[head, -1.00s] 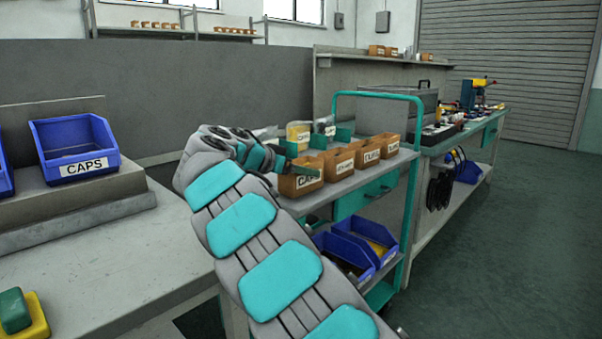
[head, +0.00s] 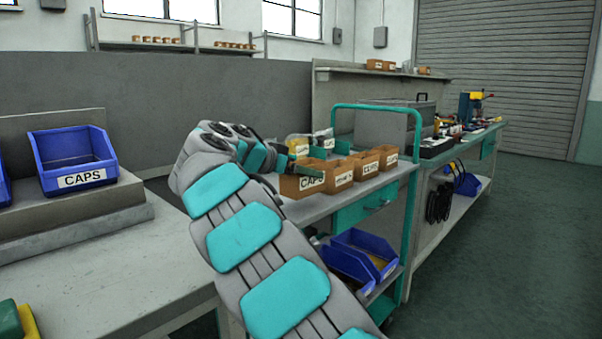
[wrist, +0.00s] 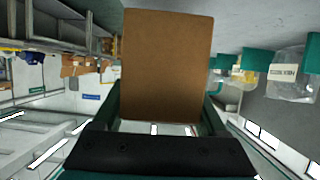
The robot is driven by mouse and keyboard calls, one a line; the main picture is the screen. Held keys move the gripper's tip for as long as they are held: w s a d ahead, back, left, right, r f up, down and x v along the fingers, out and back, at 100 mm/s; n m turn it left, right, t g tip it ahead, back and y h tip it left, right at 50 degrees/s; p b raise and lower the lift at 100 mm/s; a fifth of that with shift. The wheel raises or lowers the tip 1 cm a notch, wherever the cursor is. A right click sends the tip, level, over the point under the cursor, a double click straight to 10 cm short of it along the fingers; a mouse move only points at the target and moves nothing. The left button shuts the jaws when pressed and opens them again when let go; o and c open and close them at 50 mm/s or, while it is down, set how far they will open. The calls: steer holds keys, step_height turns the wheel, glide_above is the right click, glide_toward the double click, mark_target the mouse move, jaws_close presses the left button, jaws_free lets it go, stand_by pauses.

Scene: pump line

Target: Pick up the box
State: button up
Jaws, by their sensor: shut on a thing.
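In the wrist view the same box (wrist: 167,65) shows a plain brown face. It fills the space between the two dark fingers of my gripper (wrist: 160,112). In the head view the box appears roughly upright at the cart's near left corner. Whether its base is clear of the cart top (head: 345,200) is hard to tell. My forearm hides part of the cart.
Several similar brown boxes (head: 367,163) stand in a row right of it. Clear bags (head: 300,145) are behind. Blue bins (head: 365,252) sit on the cart's lower shelf. A blue CAPS bin (head: 72,160) stands on the left bench. Open floor (head: 510,250) lies at right.

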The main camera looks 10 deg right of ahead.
steer(key=s+d+r+b, duration=0.1)
steer(key=s+d, duration=0.3)
steer(key=s, duration=0.9)
steer(key=shift+s+r+b, duration=0.15)
steer(key=shift+s+b, duration=0.05)
steer(key=shift+b, duration=0.5)
stand_by(0.5)
